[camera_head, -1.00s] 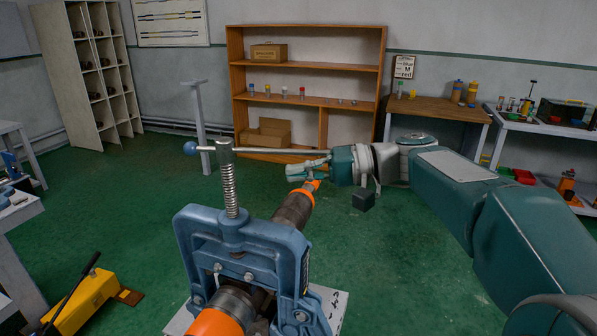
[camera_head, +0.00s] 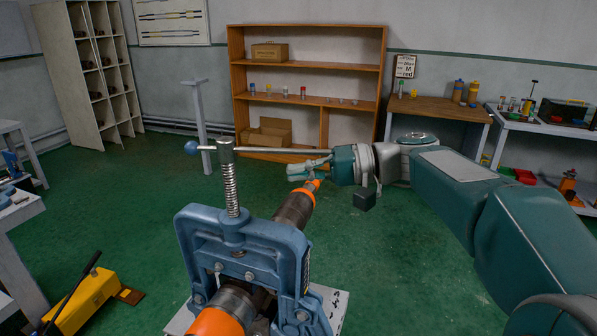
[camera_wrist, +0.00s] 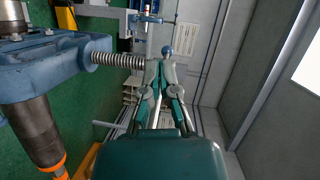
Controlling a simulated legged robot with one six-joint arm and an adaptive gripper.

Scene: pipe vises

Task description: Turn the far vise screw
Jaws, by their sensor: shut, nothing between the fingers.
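A blue pipe vise (camera_head: 245,240) stands in the foreground of the head view, with an upright threaded screw (camera_head: 232,190) on top. A long handle bar (camera_head: 270,149) runs through the screw head, with a blue ball (camera_head: 191,148) on its left end. My gripper (camera_head: 292,171) is shut and empty beside the bar's right part; whether it touches the bar is unclear. In the wrist view the shut fingers (camera_wrist: 161,72) point toward the screw (camera_wrist: 118,60) and the blue ball (camera_wrist: 166,50). A dark pipe with orange bands (camera_head: 295,208) is clamped in the vise.
A wooden shelf (camera_head: 307,68) stands at the back, with a workbench (camera_head: 440,108) to its right. A grey stand (camera_head: 199,125) rises behind the ball. A yellow pump (camera_head: 90,298) lies on the floor at left. Green floor is open around the vise.

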